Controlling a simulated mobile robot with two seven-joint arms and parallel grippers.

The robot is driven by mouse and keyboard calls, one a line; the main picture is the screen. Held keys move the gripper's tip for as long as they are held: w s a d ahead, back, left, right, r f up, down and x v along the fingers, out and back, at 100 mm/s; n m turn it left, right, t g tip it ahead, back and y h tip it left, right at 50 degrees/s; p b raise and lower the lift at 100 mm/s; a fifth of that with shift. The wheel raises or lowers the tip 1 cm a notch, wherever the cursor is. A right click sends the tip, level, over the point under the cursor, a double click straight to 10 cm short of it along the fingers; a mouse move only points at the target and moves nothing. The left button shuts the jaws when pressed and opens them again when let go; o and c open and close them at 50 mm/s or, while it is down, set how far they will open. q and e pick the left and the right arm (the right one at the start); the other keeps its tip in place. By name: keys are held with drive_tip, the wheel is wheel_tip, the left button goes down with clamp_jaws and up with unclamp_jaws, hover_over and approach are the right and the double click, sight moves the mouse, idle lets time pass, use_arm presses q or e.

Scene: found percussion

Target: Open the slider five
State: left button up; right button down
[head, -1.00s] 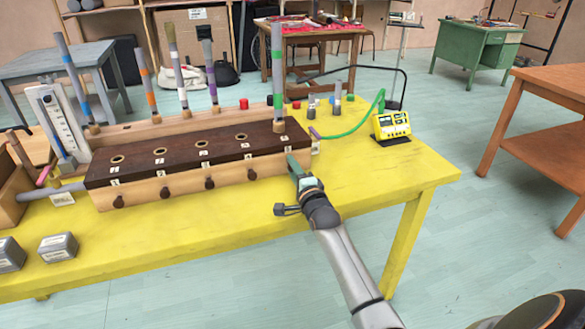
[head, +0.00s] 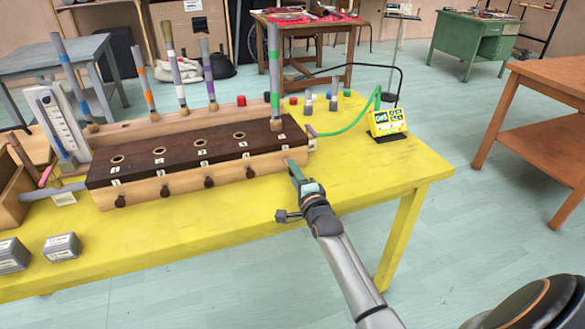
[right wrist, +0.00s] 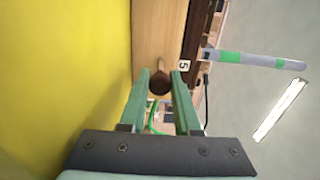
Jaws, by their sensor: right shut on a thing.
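The long wooden box with a dark top (head: 180,157) stands on the yellow table, with holes in its top and several dark slider knobs (head: 208,183) along its front. In the right wrist view, the dark round knob of slider five (right wrist: 159,83) is between my green fingers, near the label 5 (right wrist: 184,66). My right gripper (head: 290,168) is shut on this knob at the box's right front end; it also shows in the right wrist view (right wrist: 163,85). In the head view the gripper hides the knob. A grey tube with a green band (head: 274,75) stands upright above that end. My left gripper is not seen.
The yellow table (head: 220,222) is clear in front of the box. A yellow meter (head: 387,122) with a green hose stands to the right. Grey blocks (head: 62,247) lie at the left front. More banded tubes (head: 175,70) stand behind the box.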

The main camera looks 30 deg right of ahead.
drive_tip(key=c, duration=0.6)
unclamp_jaws()
drive_tip(key=shift+s, duration=0.1)
drive_tip(key=shift+s+a, duration=0.15)
drive_tip(key=shift+s, duration=0.15)
drive_tip(key=p+v, duration=0.2)
drive_tip(key=v, duration=0.9)
drive_tip(key=shift+s+a, duration=0.15)
drive_tip(key=shift+s, duration=0.2)
